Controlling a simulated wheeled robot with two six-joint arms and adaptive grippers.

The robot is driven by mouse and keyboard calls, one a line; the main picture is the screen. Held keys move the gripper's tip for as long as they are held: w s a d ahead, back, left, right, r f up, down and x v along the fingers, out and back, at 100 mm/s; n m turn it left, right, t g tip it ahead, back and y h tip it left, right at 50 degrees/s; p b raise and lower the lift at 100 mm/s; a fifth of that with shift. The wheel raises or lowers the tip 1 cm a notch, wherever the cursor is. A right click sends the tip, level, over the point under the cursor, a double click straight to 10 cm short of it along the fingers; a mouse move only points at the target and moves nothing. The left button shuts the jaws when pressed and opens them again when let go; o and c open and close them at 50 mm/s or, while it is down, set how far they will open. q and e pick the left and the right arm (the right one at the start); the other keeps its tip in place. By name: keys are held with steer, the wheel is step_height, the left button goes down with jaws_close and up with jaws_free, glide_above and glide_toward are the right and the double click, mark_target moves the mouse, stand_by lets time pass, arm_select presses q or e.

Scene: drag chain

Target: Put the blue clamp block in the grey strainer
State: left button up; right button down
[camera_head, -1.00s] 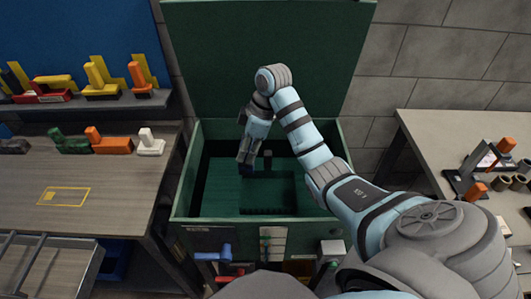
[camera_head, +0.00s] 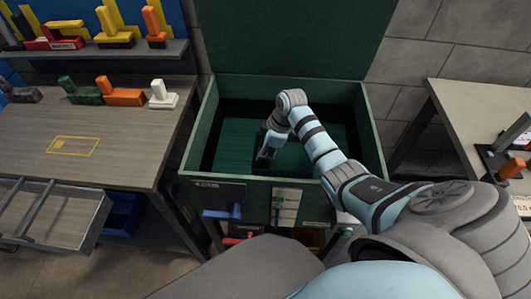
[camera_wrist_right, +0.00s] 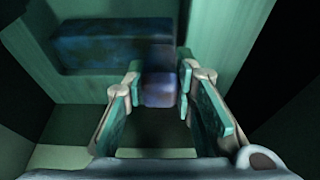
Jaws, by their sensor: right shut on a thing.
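My right gripper (camera_head: 264,157) reaches down into the open green chest (camera_head: 281,180). In the right wrist view, the right gripper (camera_wrist_right: 160,92) is shut on the upright post of what looks like the blue clamp block (camera_wrist_right: 110,45). Its long dark blue base extends to the left beyond the fingertips. In the head view the block cannot be made out in the dark chest. I cannot pick out a grey strainer in either view. My left gripper is not in view.
The chest's walls surround my right gripper, and its raised lid (camera_head: 290,40) stands behind. A left workbench (camera_head: 120,140) holds green, orange and white blocks beside a yellow-outlined area. An open drawer (camera_head: 50,215) juts out below. Another table (camera_head: 465,110) stands at the right.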

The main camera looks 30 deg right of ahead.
steer(key=c, duration=1.3)
jaws_free()
steer(key=p+v, duration=0.3)
steer(key=v, duration=0.9)
steer(key=shift+r, duration=0.1)
